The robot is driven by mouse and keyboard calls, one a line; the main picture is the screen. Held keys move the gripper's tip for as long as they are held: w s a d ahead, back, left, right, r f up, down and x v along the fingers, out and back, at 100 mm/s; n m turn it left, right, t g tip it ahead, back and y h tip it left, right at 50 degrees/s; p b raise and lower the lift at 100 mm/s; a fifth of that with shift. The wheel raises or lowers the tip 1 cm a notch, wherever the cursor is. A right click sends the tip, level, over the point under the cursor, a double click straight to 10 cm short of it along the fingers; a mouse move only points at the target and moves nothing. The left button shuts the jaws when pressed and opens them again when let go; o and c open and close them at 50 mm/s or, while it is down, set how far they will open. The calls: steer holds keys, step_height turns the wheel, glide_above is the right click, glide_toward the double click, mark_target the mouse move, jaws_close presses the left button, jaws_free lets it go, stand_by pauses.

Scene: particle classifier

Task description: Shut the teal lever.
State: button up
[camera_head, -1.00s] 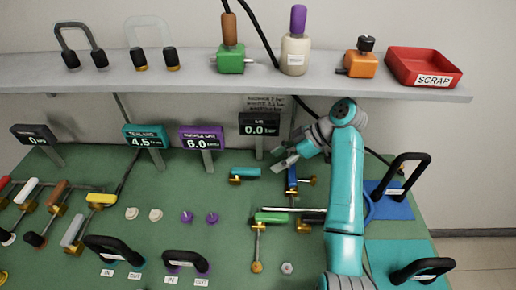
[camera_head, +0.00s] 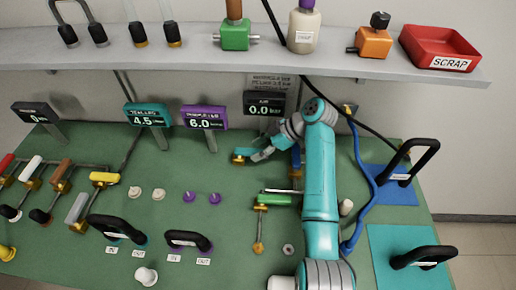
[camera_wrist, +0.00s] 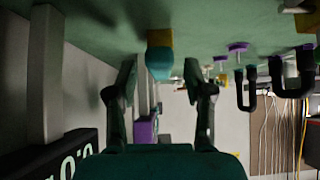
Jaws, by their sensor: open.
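The teal lever (camera_head: 244,151) sits on the green board in front of the display stands, its handle lying roughly sideways on a brass body. My gripper (camera_head: 262,154) is at the handle's right end and hides part of it in the head view. In the wrist view the rounded teal lever end (camera_wrist: 159,66) shows between the two fingers of my gripper (camera_wrist: 160,78), in front of its yellow brass part. The fingers are spread wide, with a gap on both sides of the handle. I cannot see any contact.
A blue lever (camera_head: 296,158) stands just right, partly behind my arm. A green lever (camera_head: 276,199) lies nearer. The teal display (camera_head: 147,114), purple display (camera_head: 205,117) and black display (camera_head: 264,103) stand behind.

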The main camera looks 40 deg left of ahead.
steer(key=shift+s+a+f, duration=0.1)
steer(key=shift+a+f, duration=0.05)
jaws_close()
